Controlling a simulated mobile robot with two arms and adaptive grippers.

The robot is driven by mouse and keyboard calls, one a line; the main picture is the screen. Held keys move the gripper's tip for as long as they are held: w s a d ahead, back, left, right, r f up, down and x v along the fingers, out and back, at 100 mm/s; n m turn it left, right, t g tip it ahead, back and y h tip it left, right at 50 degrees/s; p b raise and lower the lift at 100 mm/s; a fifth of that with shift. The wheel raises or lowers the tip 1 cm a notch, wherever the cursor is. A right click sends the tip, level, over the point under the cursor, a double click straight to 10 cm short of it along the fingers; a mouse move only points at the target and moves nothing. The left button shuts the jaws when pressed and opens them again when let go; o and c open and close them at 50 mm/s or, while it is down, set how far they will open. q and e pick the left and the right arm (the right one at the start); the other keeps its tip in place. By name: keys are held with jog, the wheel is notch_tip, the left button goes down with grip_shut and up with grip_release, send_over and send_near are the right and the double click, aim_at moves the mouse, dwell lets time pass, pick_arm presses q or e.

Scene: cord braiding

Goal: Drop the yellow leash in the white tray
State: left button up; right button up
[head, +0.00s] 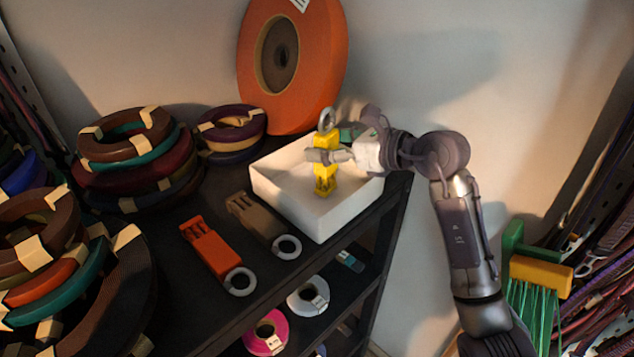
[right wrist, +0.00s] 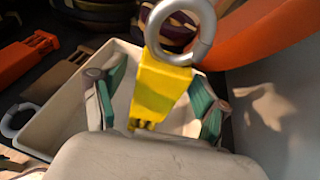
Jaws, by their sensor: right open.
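The yellow leash (head: 325,171) is upright over the inside of the white tray (head: 290,202), with its grey metal ring at the top. My right gripper (head: 331,156) reaches in from the right over the tray, its fingers around the leash. In the right wrist view the yellow leash (right wrist: 160,90) stands between the spread green-padded fingers (right wrist: 158,105), with gaps on both sides. The fingers are open. I cannot tell whether the leash's lower end touches the tray floor. The white tray (right wrist: 62,108) shows behind it. My left gripper is out of view.
An orange leash (head: 209,247) and a brown leash (head: 254,217) lie on the dark shelf left of the tray. Stacked coils (head: 130,170) stand farther left. A large orange spool (head: 312,70) leans on the wall behind the tray.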

jog(key=v, duration=0.7)
jog(key=shift+d, duration=0.25)
jog(key=shift+s, duration=0.15)
